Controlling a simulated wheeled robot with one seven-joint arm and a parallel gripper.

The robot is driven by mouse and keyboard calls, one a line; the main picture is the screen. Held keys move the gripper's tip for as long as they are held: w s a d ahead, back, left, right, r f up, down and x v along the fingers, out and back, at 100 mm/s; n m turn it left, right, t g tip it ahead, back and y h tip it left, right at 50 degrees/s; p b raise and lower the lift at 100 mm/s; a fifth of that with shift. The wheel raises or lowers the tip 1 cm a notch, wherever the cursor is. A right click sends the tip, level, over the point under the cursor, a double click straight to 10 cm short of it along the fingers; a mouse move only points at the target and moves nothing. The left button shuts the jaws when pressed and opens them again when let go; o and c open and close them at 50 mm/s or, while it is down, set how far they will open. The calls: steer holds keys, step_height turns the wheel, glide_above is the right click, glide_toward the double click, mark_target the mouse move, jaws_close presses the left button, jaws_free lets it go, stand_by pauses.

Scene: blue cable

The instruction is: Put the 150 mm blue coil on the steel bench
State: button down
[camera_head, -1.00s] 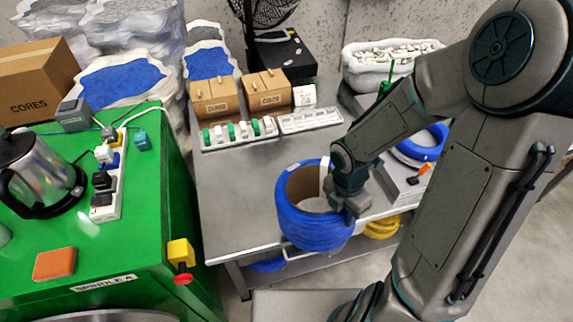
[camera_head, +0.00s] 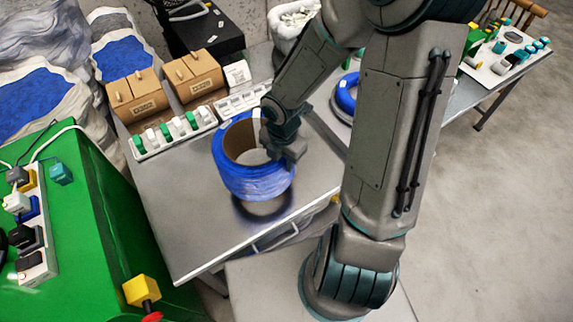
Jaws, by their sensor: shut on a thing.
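The blue coil (camera_head: 254,181) is a thick ring of blue cable around a brown core, with its opening facing up. My gripper (camera_head: 287,152) is shut on the right side of the coil's wall; the fingertips are partly hidden by the wrist and coil. The coil is over the steel bench (camera_head: 180,228). A dark shadow and reflection show on the bench top just below it, so it seems held slightly above the surface.
Two cardboard boxes (camera_head: 140,96), a white strip with green and white parts (camera_head: 174,133) and a pale tray (camera_head: 240,101) line the bench's back. Another blue coil (camera_head: 347,93) lies right. A green cabinet (camera_head: 90,210) stands left. The bench's front left is clear.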

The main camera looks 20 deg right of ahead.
steer(key=w+a+f+b, duration=0.1)
steer(key=w+a+f, duration=0.2)
steer(key=w+f, duration=0.3)
steer(key=shift+w+a+f, duration=0.25)
steer(key=shift+w+f, duration=0.15)
steer(key=shift+f, duration=0.85)
steer(key=c, duration=1.1)
jaws_free()
steer(key=shift+s, duration=0.1)
steer(key=shift+o, duration=0.2)
